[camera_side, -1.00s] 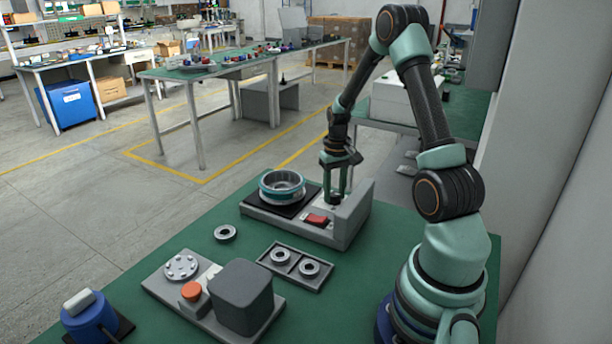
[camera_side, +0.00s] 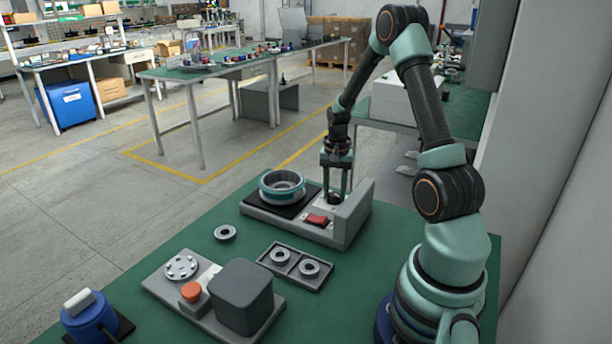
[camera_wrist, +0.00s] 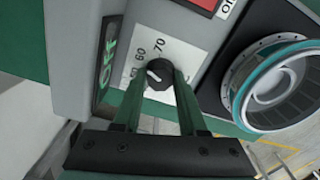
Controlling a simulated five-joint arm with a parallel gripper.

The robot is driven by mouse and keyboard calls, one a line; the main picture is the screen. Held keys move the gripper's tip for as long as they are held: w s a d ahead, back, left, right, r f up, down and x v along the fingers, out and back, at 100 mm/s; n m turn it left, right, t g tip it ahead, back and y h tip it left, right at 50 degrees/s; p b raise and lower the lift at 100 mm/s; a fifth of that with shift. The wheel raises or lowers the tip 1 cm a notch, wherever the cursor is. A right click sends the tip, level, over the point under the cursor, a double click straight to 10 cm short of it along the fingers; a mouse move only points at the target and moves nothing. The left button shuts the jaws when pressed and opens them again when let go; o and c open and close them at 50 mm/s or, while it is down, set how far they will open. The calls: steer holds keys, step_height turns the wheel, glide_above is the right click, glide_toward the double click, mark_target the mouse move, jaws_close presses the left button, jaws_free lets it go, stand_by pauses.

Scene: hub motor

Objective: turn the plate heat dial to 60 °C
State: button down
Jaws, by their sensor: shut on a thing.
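The heat dial is a small black knob (camera_wrist: 158,76) with a white pointer mark, on a white scale plate. The wrist view shows the numbers 60 and 70, with another, partly hidden number lower left. The white mark points up and left, about between the hidden number and 60; its exact reading is hard to tell. My gripper (camera_wrist: 158,82) is shut on the dial, one green finger on each side. In the side view, my gripper (camera_side: 335,198) reaches down onto the dial, which is mostly hidden between the fingers.
The plate unit (camera_side: 290,228) carries a teal-rimmed hub (camera_side: 282,186) on its black plate and a red switch (camera_side: 316,220). A raised grey block (camera_side: 355,212) stands right of the dial. A tray with rings (camera_side: 295,266) lies in front.

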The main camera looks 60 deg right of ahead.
mark_target(333, 195)
steer(key=shift+r, duration=0.1)
stand_by(0.3)
steer(key=shift+c, duration=2.3)
jaws_free()
step_height(333, 195, up, 12)
steer(key=w+a+r+n+t+h, duration=0.1)
steer(key=a+r+n, duration=0.25)
steer(key=a, duration=0.35)
steer(key=w+a+r+n+t, duration=0.1)
steer(key=a+r+n, duration=0.25)
steer(key=a, duration=0.35)
steer(key=s+a+r+n+t, duration=0.1)
steer(key=s+a+n, duration=0.1)
steer(key=a+n, duration=0.2)
steer(key=s+a+r+n+t+y, duration=0.1)
steer(key=s+a+n+t, duration=0.1)
steer(key=a, duration=0.7)
steer(key=shift+s+a+n+t, duration=0.25)
steer(key=shift+n+t, duration=0.05)
steer(key=shift+n, duration=0.6)
